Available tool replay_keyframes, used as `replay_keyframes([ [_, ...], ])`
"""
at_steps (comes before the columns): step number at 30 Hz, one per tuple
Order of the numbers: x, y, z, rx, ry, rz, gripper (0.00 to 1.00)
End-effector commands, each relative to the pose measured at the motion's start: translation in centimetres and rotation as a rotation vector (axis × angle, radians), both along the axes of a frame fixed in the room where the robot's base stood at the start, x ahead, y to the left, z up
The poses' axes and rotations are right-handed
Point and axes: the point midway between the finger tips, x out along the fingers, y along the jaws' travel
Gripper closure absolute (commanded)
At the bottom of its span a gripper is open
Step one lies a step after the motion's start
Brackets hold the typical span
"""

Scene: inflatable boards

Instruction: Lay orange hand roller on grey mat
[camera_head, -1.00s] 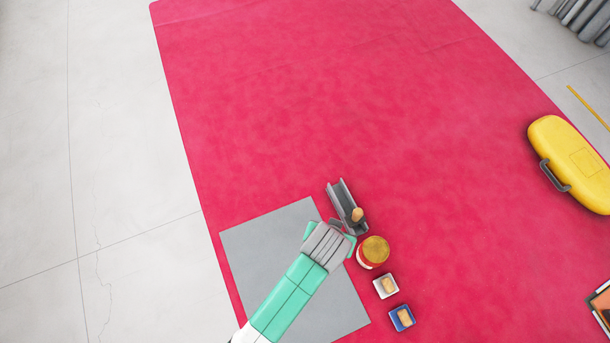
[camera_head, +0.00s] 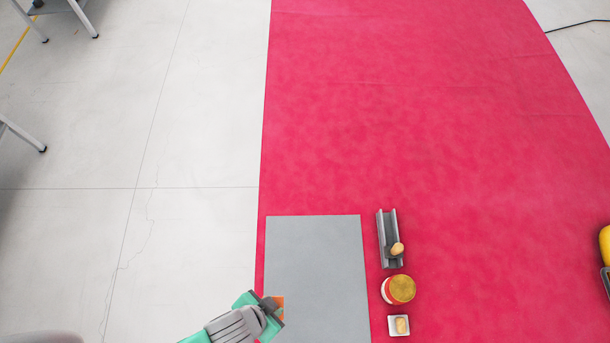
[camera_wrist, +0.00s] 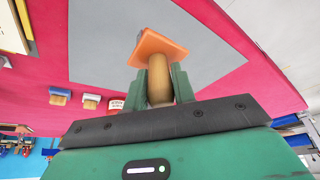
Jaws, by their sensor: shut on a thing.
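The orange hand roller (camera_wrist: 157,46) has an orange head and a pale wooden handle. My gripper (camera_wrist: 160,84) is shut on the handle, with the orange head beyond the fingertips. In the head view my gripper (camera_head: 272,304) is near the left edge of the grey mat (camera_head: 315,255), and a bit of orange shows at its tip. The mat is flat and bare on the red floor sheet, and it also shows behind the roller in the wrist view (camera_wrist: 220,30). I cannot tell how high the roller is above it.
The red sheet (camera_head: 440,130) beyond is clear.

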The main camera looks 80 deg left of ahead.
Motion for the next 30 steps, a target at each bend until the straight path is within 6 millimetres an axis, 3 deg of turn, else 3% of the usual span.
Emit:
replay_keyframes([
  [9, 7.8, 5.9, -0.7, 0.003, -0.005, 0.001, 1.0],
  [14, 10.7, 8.2, -1.1, 0.001, -0.004, 0.001, 1.0],
  [23, 12.5, 9.7, -1.4, 0.002, -0.003, 0.001, 1.0],
  [27, 12.3, 9.6, -4.1, 0.0, 0.002, -0.001, 1.0],
  [30, 12.3, 9.6, -4.9, 0.001, 0.001, -0.001, 1.0],
])
